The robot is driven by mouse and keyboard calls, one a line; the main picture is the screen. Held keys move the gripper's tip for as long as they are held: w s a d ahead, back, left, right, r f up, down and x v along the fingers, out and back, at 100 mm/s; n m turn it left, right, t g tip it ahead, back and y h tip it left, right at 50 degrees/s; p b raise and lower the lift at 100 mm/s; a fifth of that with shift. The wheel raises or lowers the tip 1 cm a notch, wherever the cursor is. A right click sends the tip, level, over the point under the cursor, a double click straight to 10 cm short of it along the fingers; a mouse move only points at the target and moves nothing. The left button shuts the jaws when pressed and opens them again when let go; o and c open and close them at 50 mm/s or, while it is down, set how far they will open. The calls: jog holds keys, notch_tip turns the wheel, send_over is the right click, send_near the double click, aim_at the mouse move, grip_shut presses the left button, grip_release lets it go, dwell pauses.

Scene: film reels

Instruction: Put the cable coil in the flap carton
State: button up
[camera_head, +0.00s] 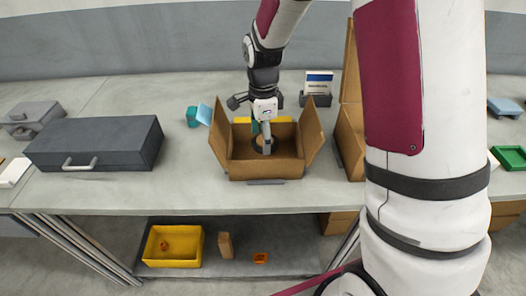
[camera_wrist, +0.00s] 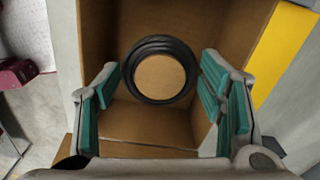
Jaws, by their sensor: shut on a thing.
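The flap carton (camera_head: 265,171) is an open brown box on the table with its side flaps spread outward. My gripper (camera_head: 265,146) points down inside its opening. The cable coil (camera_wrist: 159,42) is a black ring between my fingertips in the wrist view, with brown cardboard showing through its middle. My gripper (camera_wrist: 160,82) is shut on the coil, with teal pads on either side of it. In the head view the coil (camera_head: 257,144) shows as a dark shape, partly hidden by my gripper. I cannot tell whether it touches the carton floor.
A second brown carton (camera_head: 349,138) stands to the right, partly behind my arm. A dark grey case (camera_head: 95,143) lies on the left. A teal object (camera_head: 192,117) and a card holder (camera_head: 316,99) stand behind the carton. A yellow bin (camera_head: 173,262) is on the lower shelf.

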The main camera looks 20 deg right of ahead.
jog(key=shift+f, duration=2.6)
jog(key=shift+f, duration=0.15)
jog(key=o, duration=1.2)
